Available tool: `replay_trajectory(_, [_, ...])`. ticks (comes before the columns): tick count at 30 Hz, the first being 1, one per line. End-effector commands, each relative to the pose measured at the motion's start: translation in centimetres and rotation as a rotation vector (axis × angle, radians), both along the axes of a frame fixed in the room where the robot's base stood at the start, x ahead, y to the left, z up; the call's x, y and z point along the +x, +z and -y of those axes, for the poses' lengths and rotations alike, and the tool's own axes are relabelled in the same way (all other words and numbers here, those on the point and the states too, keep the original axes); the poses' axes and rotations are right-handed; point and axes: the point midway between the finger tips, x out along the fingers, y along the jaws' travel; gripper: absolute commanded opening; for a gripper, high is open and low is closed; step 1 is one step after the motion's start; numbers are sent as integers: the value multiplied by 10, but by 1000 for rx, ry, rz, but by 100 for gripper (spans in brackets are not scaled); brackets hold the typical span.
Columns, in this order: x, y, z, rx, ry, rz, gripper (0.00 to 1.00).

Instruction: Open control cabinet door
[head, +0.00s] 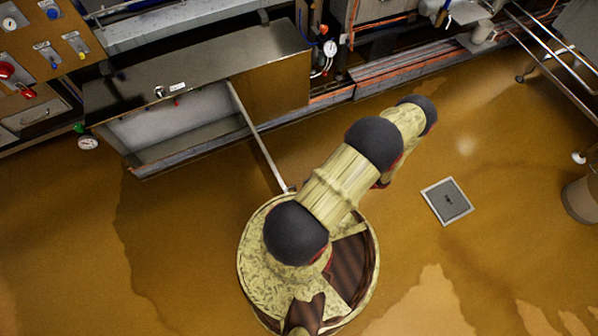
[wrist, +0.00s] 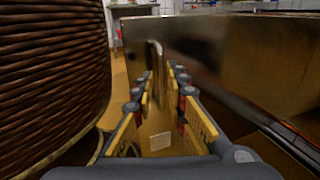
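The control cabinet (head: 225,68) is a low metal box with a shiny top at the upper left of the head view. Its front is open and shows a pale inside (head: 165,125). The door (head: 259,139) stands far out from the cabinet's right side, seen nearly edge-on, its free end close to my base. In the wrist view a shiny metal panel, apparently the door (wrist: 195,58), stands ahead of my gripper (wrist: 162,76). The fingers are apart with a visible gap. I cannot tell whether they touch the panel. My arm hides the gripper in the head view.
A panel with knobs and buttons (head: 45,40) is at the far left. A pressure gauge (head: 330,48) and pipes stand right of the cabinet. A floor drain (head: 446,201) lies at the right. Wet brown floor is free around my base.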

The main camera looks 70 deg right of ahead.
Motion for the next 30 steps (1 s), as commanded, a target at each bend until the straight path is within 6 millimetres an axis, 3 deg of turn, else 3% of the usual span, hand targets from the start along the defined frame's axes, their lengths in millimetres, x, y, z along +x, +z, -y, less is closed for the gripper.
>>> replay_trajectory(3, [-22, -1, 10, -1, -2, -1, 14])
replay_trajectory(10, [-48, -1, 21, 0, -1, -1, 14])
replay_trajectory(30, [-53, 0, 23, 1, 0, 0, 14])
